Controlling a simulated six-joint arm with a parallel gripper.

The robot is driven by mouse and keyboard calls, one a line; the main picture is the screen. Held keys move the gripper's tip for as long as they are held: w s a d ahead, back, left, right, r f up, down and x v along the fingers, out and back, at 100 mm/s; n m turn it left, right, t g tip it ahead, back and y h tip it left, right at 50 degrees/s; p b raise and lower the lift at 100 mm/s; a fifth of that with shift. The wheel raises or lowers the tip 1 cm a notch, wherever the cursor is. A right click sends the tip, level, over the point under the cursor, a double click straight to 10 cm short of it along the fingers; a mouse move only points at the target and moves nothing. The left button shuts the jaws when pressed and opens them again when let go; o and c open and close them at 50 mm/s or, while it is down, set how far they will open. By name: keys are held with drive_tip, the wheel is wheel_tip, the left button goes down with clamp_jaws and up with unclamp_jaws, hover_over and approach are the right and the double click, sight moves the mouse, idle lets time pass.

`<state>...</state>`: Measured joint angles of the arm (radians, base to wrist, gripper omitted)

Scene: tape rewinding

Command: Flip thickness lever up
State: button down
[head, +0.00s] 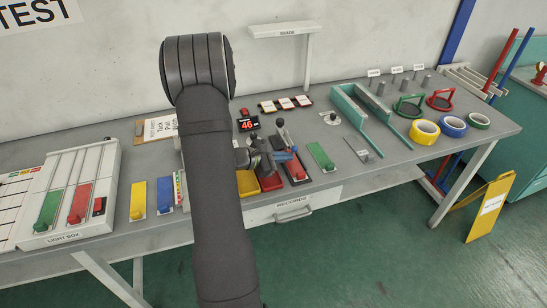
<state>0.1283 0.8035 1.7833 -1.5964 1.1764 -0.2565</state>
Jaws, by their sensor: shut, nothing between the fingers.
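My arm crosses the middle of the head view, and my gripper (272,161) is low over the workbench, right of the forearm. It is small and dark against the things around it; it looks shut with nothing held. Close by is a red lever unit (296,171), partly covered by the gripper. A green lever unit (320,156) lies just to its right. No readable label tells me which one is the thickness lever. I cannot tell whether the gripper touches the red unit.
A red display reading 46 (249,124) stands behind the gripper. Yellow and red bins (247,184) are in front. A light box (73,196) with green and red sliders is at left. Tape rolls (424,131) and teal rails (371,122) are at right.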

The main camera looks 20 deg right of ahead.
drive_tip(key=shift+d+f, duration=0.2)
drive_tip(key=shift+d, duration=0.3)
drive_tip(key=shift+s+r+n+g, duration=0.15)
drive_tip(key=shift+r+n+g, duration=0.2)
drive_tip(key=shift+r+n, duration=0.25)
drive_tip(key=shift+s+r+n+g, duration=0.15)
drive_tip(key=shift+r+n+g, duration=0.25)
drive_tip(key=shift+r, duration=0.4)
